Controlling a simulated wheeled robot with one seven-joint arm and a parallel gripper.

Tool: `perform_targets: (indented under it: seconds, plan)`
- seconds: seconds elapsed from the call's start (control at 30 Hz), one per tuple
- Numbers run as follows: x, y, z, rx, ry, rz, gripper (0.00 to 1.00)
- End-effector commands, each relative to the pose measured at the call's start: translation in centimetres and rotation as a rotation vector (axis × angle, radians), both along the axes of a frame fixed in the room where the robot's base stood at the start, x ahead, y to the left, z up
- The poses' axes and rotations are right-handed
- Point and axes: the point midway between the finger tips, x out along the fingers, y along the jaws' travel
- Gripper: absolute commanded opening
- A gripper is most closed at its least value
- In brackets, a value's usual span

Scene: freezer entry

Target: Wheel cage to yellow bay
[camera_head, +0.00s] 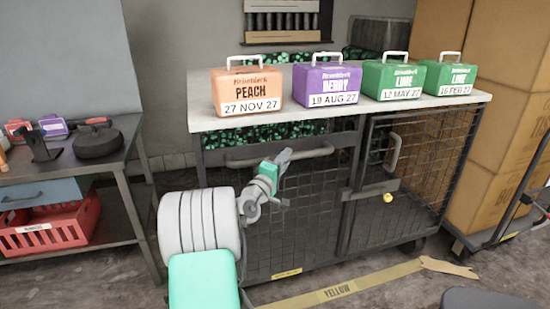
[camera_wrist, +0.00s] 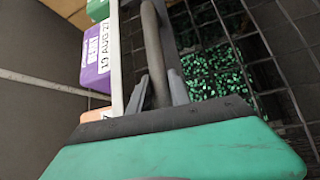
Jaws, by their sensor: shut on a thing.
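The wheeled cage (camera_head: 300,215) is a dark mesh trolley with a pale top, standing across the middle of the head view. A horizontal grey handle (camera_head: 318,151) runs along its front, below the top. My gripper (camera_head: 284,158) is shut on the left part of this handle. In the wrist view the handle (camera_wrist: 152,45) runs between the two fingers of my gripper (camera_wrist: 159,92). Yellow tape (camera_head: 345,289) marked YELLOW lies on the floor along the front of the cage. The rest of the bay's outline is hidden or out of view.
Peach (camera_head: 247,90), purple (camera_head: 327,85) and two green boxes (camera_head: 394,80) stand on the cage top. A metal table (camera_head: 75,160) with a red crate (camera_head: 50,225) is at the left. Stacked cartons (camera_head: 500,150) and a trolley (camera_head: 510,225) are close on the right.

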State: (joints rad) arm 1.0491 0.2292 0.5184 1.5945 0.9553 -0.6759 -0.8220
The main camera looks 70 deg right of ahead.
Motion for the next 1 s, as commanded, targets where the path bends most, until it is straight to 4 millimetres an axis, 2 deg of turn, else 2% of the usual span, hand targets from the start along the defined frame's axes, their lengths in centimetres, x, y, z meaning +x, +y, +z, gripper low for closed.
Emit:
perform_targets:
  seconds: [0.07,0.1,0.33,0.57,0.67,1.0]
  plan:
    - [0.1,-0.1,0.4,-0.007,-0.003,0.003,0.00]
    - [0.2,-0.1,0.4,-0.007,-0.004,0.003,0.26]
    - [0.4,0.0,0.3,-0.006,-0.003,0.007,0.45]
    - [0.5,0.1,0.3,-0.005,-0.002,0.008,0.45]
    - [0.7,0.7,0.1,-0.003,-0.003,0.010,0.45]
    - [1.7,6.9,-0.8,-0.005,-0.002,0.009,0.45]
